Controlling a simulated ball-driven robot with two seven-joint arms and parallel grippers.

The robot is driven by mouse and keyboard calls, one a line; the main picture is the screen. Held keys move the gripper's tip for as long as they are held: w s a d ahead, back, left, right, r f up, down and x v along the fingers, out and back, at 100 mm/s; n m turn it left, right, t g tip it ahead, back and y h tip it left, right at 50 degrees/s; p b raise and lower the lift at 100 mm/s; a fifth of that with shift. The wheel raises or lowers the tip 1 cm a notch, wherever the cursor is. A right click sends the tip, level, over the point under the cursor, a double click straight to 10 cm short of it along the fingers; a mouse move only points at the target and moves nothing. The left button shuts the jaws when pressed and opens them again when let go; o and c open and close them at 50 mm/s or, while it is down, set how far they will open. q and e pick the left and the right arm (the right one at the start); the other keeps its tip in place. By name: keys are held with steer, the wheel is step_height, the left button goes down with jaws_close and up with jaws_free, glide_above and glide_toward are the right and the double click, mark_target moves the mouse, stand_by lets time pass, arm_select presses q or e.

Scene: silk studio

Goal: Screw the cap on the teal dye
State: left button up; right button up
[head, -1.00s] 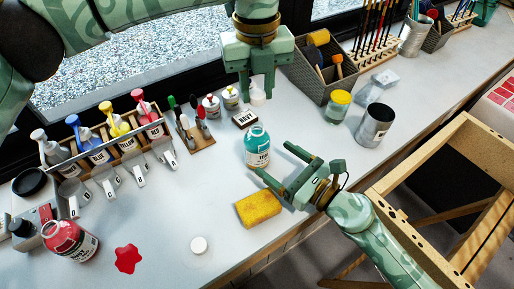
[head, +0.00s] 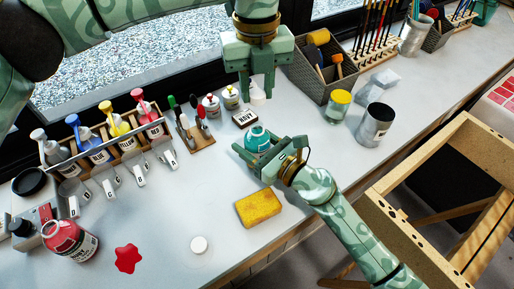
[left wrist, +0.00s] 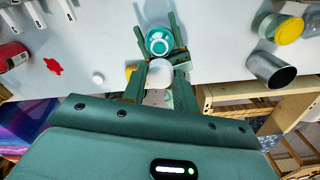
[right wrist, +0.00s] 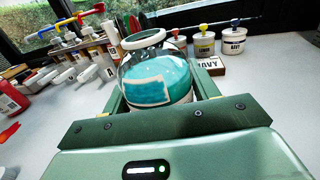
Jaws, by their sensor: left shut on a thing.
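The teal dye bottle (head: 258,139) stands upright and uncapped on the bench; it also shows in the left wrist view (left wrist: 158,41) and close up in the right wrist view (right wrist: 155,78). My right gripper (head: 256,150) is low on the bench with its fingers open on either side of the bottle. My left gripper (head: 257,92) points down behind and above the bottle, shut on a white cap (head: 257,99). That cap also shows between the left fingers in the left wrist view (left wrist: 160,74). The cap is apart from the bottle.
A yellow sponge (head: 258,208), another white cap (head: 199,245) and a red spill (head: 128,258) lie at the front. A navy label block (head: 245,118) sits behind the teal bottle. A metal can (head: 375,126) stands right.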

steer(key=c, duration=0.9)
arm_select(q)
steer(key=shift+f, duration=2.5)
arm_select(e)
steer(key=shift+o, duration=0.2)
arm_select(q)
steer(key=shift+f, duration=0.9)
steer(key=shift+f, duration=0.5)
